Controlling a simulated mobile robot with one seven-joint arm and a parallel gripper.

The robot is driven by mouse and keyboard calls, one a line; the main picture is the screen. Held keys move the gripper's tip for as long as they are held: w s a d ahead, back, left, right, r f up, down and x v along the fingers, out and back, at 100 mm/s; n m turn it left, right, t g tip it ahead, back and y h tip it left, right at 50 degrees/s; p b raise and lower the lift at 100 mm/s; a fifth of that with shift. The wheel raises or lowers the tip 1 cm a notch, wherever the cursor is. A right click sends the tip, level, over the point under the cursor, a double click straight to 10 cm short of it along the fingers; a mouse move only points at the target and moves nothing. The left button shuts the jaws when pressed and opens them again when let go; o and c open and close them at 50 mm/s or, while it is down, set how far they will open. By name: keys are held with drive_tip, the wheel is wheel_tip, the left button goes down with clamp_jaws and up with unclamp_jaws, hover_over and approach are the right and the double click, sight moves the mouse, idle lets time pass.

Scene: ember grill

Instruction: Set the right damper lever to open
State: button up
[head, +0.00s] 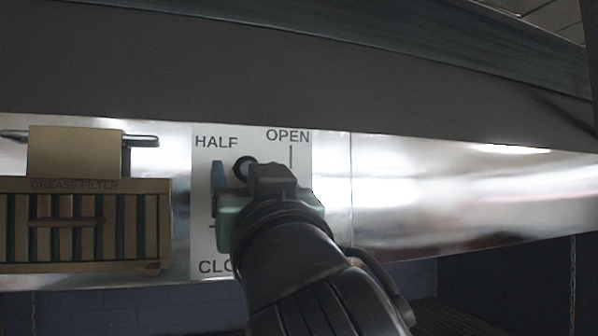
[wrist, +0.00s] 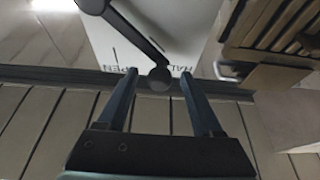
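The damper's white label plate (head: 302,180) reads HALF at upper left and OPEN at upper right, with a tick under OPEN; the lower CLO... label is partly hidden by my arm. The lever's black round knob (head: 244,166) shows between HALF and OPEN, nearer HALF. In the wrist view the dark lever (wrist: 132,37) runs from its pivot to the knob (wrist: 160,78), with the plate's text upside down. My gripper (head: 262,185) is in front of the plate. In the wrist view its fingers (wrist: 159,92) are apart, one on each side of the knob, with gaps visible.
A grease filter (head: 85,225) with vertical slots sits left of the plate, and a tan block (head: 75,152) with a dark bar is above it. The shiny panel (head: 460,190) to the right is bare. The grey hood (head: 300,85) overhangs above.

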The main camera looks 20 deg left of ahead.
clamp_jaws()
idle(1.3)
